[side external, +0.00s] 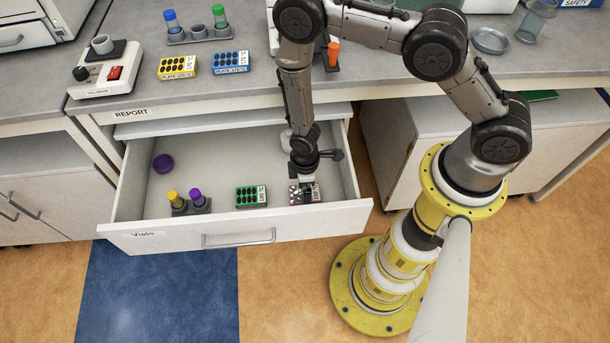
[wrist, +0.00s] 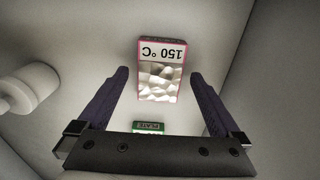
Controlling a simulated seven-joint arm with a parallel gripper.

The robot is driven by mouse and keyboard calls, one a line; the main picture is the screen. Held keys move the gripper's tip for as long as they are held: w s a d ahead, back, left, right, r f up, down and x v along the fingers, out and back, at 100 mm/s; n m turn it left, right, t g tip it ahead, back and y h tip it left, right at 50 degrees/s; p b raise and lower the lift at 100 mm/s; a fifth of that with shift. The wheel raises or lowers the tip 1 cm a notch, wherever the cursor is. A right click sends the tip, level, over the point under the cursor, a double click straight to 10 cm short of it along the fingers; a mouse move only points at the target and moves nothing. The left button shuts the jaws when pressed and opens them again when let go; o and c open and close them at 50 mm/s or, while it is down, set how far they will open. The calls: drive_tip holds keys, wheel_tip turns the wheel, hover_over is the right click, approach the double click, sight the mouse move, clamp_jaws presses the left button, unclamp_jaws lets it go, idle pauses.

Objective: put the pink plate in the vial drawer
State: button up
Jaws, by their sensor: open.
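The pink plate (wrist: 161,72) is a small block with a pink edge and a white label reading 150 °C. It lies in the right part of the open vial drawer (side external: 285,226), near the front, and in the side view the plate (side external: 298,196) is partly hidden by my gripper. My gripper (side external: 303,186) is low inside the drawer, right over the plate. In the wrist view my gripper (wrist: 160,88) has its two fingers wide apart, with the plate between and beyond them.
A green plate (side external: 251,196), a vial rack (side external: 190,203) with yellow- and purple-capped vials, and a purple lid (side external: 163,163) are in the drawer. Yellow (side external: 177,67) and blue (side external: 230,62) plates lie on the counter. The drawer's middle is free.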

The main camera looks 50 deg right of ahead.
drive_tip(key=d+r+m+t, duration=0.1)
drive_tip(key=d+r+m, duration=0.1)
drive_tip(key=r, duration=1.4)
drive_tip(key=d+r+m+t, duration=0.2)
drive_tip(key=d+r, duration=0.1)
drive_tip(key=r, duration=1.3)
drive_tip(key=s+d+r+m+t, duration=0.1)
drive_tip(key=s+d+r+m, duration=0.1)
drive_tip(key=s+r, duration=0.5)
drive_tip(key=s+d+r+m+t, duration=0.1)
drive_tip(key=s+d+r+m, duration=0.2)
drive_tip(key=s+r, duration=0.4)
drive_tip(key=shift+s+d+t, duration=0.15)
drive_tip(key=shift+s+t, duration=0.15)
drive_tip(key=shift+s, duration=0.25)
drive_tip(key=shift+r, duration=0.1)
